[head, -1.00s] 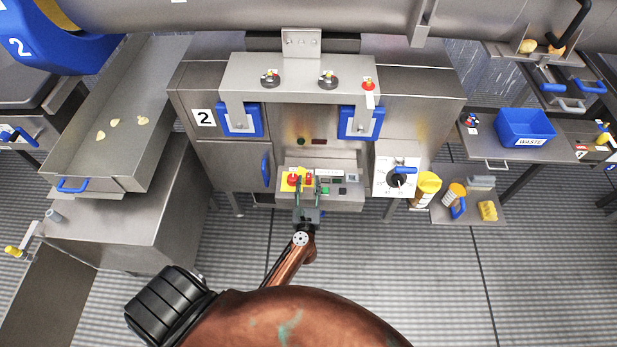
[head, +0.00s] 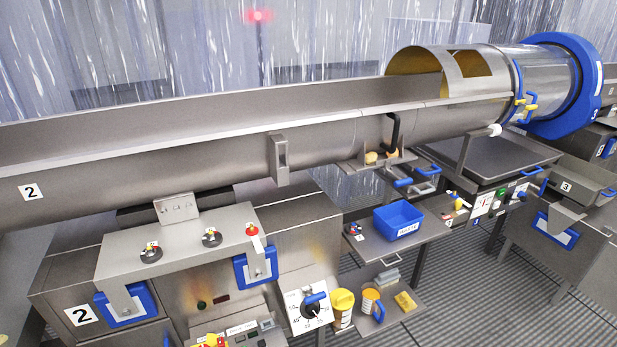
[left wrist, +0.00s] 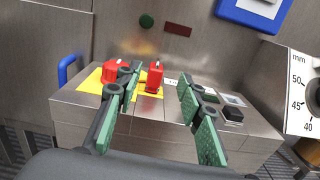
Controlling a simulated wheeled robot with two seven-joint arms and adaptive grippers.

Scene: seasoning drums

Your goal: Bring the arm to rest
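My left gripper (left wrist: 160,110) shows in the left wrist view with its green-padded fingers apart and nothing between them. It is in front of a steel control box (left wrist: 82,104) bearing red controls (left wrist: 155,77) on a yellow plate and small dark buttons. I cannot tell whether a finger touches the box. In the head view the top of this control box (head: 240,338) shows at the bottom edge, and neither arm nor gripper is visible. My right gripper is in neither view.
A dial panel (head: 307,304) stands right of the control box. A blue waste bin (head: 398,220) sits on a side table, with yellow-lidded jars (head: 342,307) on a shelf below. A long steel trough (head: 200,165) crosses behind. Striped floor lies open at lower right.

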